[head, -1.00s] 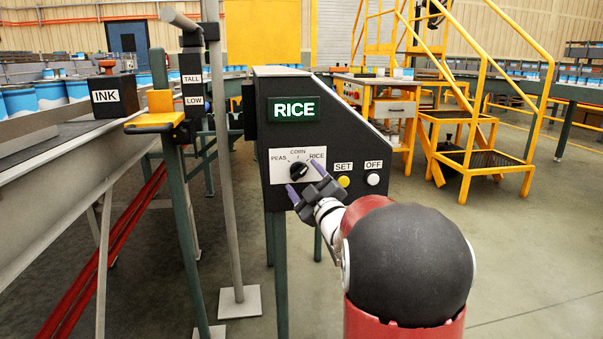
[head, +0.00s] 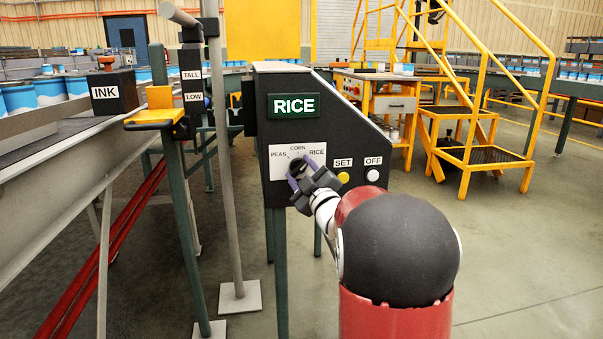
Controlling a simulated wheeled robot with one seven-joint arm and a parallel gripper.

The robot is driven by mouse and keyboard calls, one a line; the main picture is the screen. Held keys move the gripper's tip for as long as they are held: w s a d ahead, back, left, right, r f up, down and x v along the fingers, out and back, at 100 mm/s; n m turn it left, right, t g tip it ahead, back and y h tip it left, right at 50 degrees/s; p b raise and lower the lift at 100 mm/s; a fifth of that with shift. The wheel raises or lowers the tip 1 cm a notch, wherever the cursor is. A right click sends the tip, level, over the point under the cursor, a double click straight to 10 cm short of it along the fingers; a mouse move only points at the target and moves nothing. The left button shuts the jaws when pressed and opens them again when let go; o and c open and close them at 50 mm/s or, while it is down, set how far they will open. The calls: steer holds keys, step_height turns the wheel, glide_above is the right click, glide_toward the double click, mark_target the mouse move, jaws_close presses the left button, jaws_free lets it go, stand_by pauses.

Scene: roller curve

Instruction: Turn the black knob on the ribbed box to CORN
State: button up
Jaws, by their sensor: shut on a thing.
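The ribbed box (head: 345,122) is a dark cabinet on green legs, with a lit green RICE sign (head: 294,106) on its face. Below the sign is a white dial plate (head: 280,153) marked PEAS, CORN and RICE, CORN at the top. The black knob (head: 297,166) is on this plate, mostly hidden by my gripper (head: 302,174). My gripper has purple-tipped fingers on either side of the knob and is shut on it. Which label the knob points at cannot be told. A yellow SET button (head: 343,177) and a white OFF button (head: 373,175) sit to the right.
A grey pole (head: 226,170) and a green post with a yellow bracket (head: 155,118) stand left of the box. A conveyor with cans (head: 52,92) and an INK box (head: 114,92) is further left. Yellow stairs (head: 470,130) stand behind right. The floor at right is clear.

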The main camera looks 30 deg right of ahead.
steer(key=shift+o, duration=0.2)
steer(key=shift+n+b, duration=0.3)
steer(key=shift+b, duration=0.05)
steer(key=shift+f+n+g+y+b, duration=0.1)
steer(key=shift+n+g+y+b, duration=0.25)
steer(key=shift+n+b, duration=0.3)
steer(key=n+b, duration=0.1)
steer(key=n, duration=0.1)
steer(key=shift+n+g+y, duration=0.25)
steer(key=shift+n+y, duration=0.1)
steer(key=n, duration=0.1)
steer(key=n+g, duration=0.1)
steer(key=n, duration=0.2)
steer(key=shift+r+n+g+y+b, duration=0.25)
steer(key=shift+n+g+y+b, duration=0.05)
steer(key=shift+n+g+b, duration=0.1)
steer(key=o, duration=1)
steer(key=shift+c, duration=0.2)
